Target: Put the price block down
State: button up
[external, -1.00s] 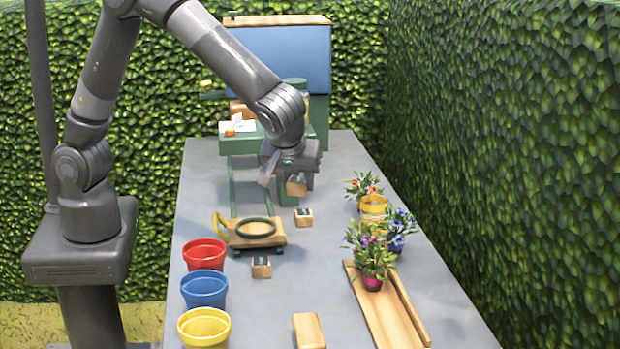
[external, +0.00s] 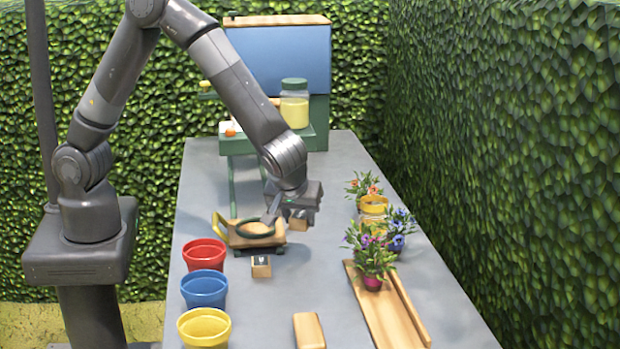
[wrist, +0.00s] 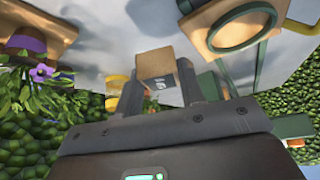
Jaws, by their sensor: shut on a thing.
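The price block (external: 298,223) is a small wooden block with a dark, marked face. My gripper (external: 289,212) is shut on it, low over the table at the right end of the wooden cart. In the wrist view the block (wrist: 160,65) sits between the two fingers (wrist: 162,90). I cannot tell whether its underside touches the table. A second small block with a dark face (external: 261,267) stands on the table in front of the cart. The spot where another such block stood is covered by my gripper and the held block.
The wooden cart (external: 270,239) with a green ring is close on the left. Red (external: 205,254), blue (external: 204,289) and yellow (external: 204,327) pots line the left edge. Potted flowers (external: 371,262) and a wooden tray (external: 385,318) are at right.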

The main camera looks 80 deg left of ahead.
aim_at(312, 244)
jog(key=w+a+f, duration=0.2)
jog(key=a, duration=0.1)
jog(key=shift+w+f, duration=0.35)
jog(key=shift+f, duration=1.9)
jog(key=shift+f, duration=0.15)
jog(key=o, duration=1)
jog(key=shift+c, duration=0.2)
